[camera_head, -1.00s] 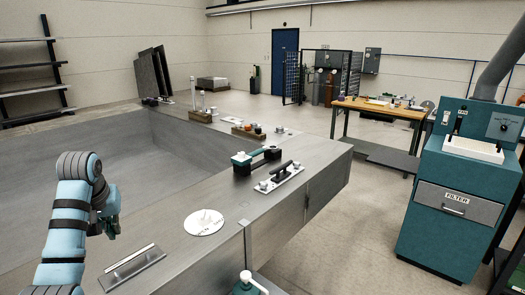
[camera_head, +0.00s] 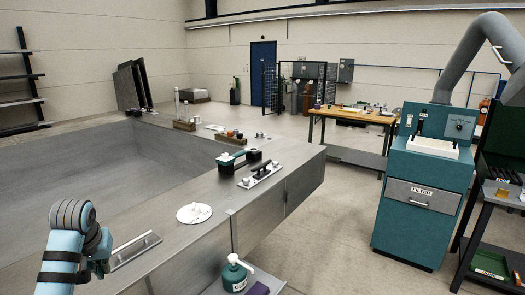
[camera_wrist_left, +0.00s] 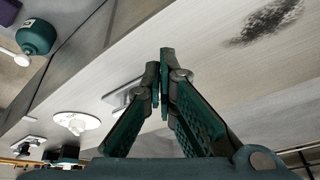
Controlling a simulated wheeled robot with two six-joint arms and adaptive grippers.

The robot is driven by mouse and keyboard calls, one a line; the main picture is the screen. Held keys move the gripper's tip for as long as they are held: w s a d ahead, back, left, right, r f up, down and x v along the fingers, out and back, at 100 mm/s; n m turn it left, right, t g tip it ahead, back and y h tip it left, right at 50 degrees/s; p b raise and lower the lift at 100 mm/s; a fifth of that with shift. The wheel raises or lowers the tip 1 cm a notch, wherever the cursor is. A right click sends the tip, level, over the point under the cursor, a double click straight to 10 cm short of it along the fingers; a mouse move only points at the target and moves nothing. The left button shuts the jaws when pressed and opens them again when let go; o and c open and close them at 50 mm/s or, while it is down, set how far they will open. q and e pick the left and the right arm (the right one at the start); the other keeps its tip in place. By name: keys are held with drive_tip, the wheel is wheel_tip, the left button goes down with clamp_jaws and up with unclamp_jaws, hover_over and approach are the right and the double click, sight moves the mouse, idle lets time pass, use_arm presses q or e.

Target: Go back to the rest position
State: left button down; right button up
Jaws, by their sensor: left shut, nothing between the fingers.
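My left arm comes in at the lower left of the head view, its light blue links bent. My left gripper (camera_head: 100,268) hangs at the near left, beside the metal strip on the pontoon's top and mostly hidden by the arm. In the left wrist view the green fingers of my left gripper (camera_wrist_left: 163,75) meet at the tips with nothing between them. My right gripper is not in view.
The grey metal pontoon (camera_head: 245,195) carries a white disc (camera_head: 194,213), a black-handled tool (camera_head: 262,172) and a teal-and-black tool (camera_head: 238,158). A green pump bottle (camera_head: 235,275) stands at the front. The filter cabinet (camera_head: 425,185) and workbench (camera_head: 350,115) stand right. Concrete floor between is clear.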

use_arm(q)
drive_tip(key=s+d+f+m, duration=0.2)
drive_tip(key=s+d+f, duration=0.3)
drive_tip(key=s+f, duration=0.3)
drive_tip(key=s+d+f+m, duration=0.2)
drive_tip(key=s+d+f, duration=0.4)
drive_tip(key=f, duration=0.4)
drive_tip(key=s+d+f+m+h, duration=0.1)
drive_tip(key=s+d, duration=0.1)
drive_tip(key=s, duration=0.8)
drive_tip(key=s+d+f+h, duration=0.1)
drive_tip(key=s+d, duration=0.2)
drive_tip(key=s, duration=0.7)
wheel_tip(320, 180, down, 24)
drive_tip(key=a+g+b, duration=0.2)
drive_tip(key=b, duration=0.1)
drive_tip(key=s+f+b, duration=0.2)
drive_tip(key=s+f, duration=1.2)
drive_tip(key=shift+s+a+f+n+g+b, duration=0.2)
drive_tip(key=shift+s+a+n+g+b, duration=0.1)
drive_tip(key=shift+n+g+b, duration=0.1)
